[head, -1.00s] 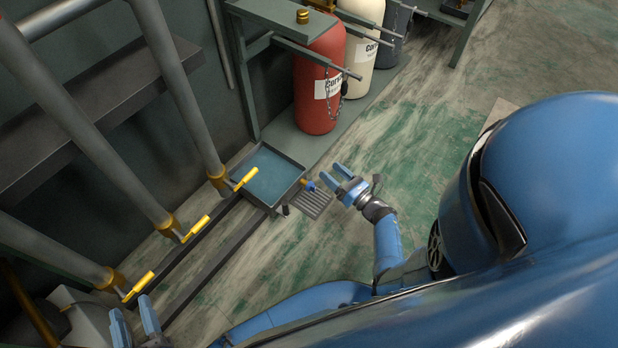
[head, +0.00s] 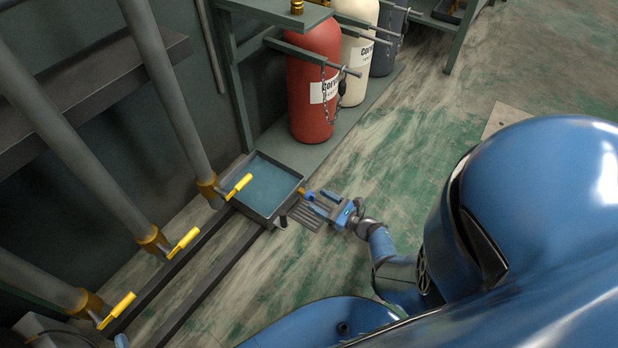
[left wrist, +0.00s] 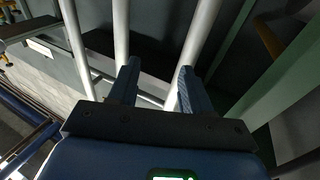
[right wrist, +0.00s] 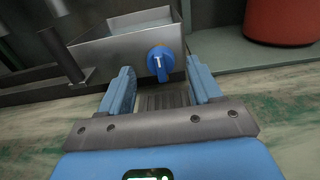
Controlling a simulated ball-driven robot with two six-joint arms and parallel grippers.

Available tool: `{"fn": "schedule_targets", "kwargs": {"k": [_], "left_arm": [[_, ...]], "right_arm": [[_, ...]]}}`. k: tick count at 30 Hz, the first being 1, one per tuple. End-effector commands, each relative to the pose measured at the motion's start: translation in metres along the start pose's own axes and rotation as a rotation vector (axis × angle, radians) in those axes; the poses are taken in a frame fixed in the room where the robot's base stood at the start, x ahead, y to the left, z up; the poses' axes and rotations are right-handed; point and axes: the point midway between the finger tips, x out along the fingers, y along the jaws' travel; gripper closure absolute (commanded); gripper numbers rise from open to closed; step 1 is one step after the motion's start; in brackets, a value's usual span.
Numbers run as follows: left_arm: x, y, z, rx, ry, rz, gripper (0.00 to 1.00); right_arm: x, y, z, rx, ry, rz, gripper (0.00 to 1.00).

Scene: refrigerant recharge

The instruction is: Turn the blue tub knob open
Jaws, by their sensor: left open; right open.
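The tub (head: 256,212) is a grey square basin with blue-green liquid, low on the floor by the pipes. Its blue knob (right wrist: 160,62) sits on the tub's side wall in the right wrist view, with a pale mark on its face. The knob also shows small in the head view (head: 309,196). My right gripper (head: 318,202) is open, its fingers pointing at the knob. In the right wrist view the knob lies ahead, between the lines of the two fingers, and I see no contact. My left gripper (left wrist: 158,80) is open and empty, facing grey pipes.
A floor grate (head: 303,217) lies below the knob. A red cylinder (head: 312,105) and a cream cylinder (head: 357,60) stand on a rack behind. Grey pipes with yellow-handled valves (head: 184,242) line the left. The floor right of the tub is open.

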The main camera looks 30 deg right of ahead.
Motion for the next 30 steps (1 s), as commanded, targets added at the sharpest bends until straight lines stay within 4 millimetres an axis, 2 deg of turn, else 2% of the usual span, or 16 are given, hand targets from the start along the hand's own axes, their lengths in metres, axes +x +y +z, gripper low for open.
{"fn": "schedule_targets", "kwargs": {"k": [3, 9, 15, 23, 30], "left_arm": [[0.001, 0.000, 0.002, 0.000, 0.011, 0.000, 0.52], [0.002, 0.000, 0.001, 0.000, 0.024, 0.000, 0.52], [0.002, 0.000, 0.001, 0.000, 0.030, 0.000, 0.52], [0.002, 0.000, 0.000, 0.000, 0.030, 0.000, 0.52], [0.002, 0.000, 0.000, 0.000, 0.030, 0.000, 0.52]], "right_arm": [[0.020, 0.001, -0.001, -0.001, -0.001, 0.004, 0.36], [0.042, 0.000, -0.001, 0.000, -0.001, 0.001, 0.36], [0.050, 0.000, 0.000, 0.001, 0.000, 0.000, 0.36], [0.050, 0.000, 0.000, 0.001, 0.000, -0.001, 0.36], [0.050, 0.000, 0.000, 0.001, 0.000, -0.001, 0.73]]}}
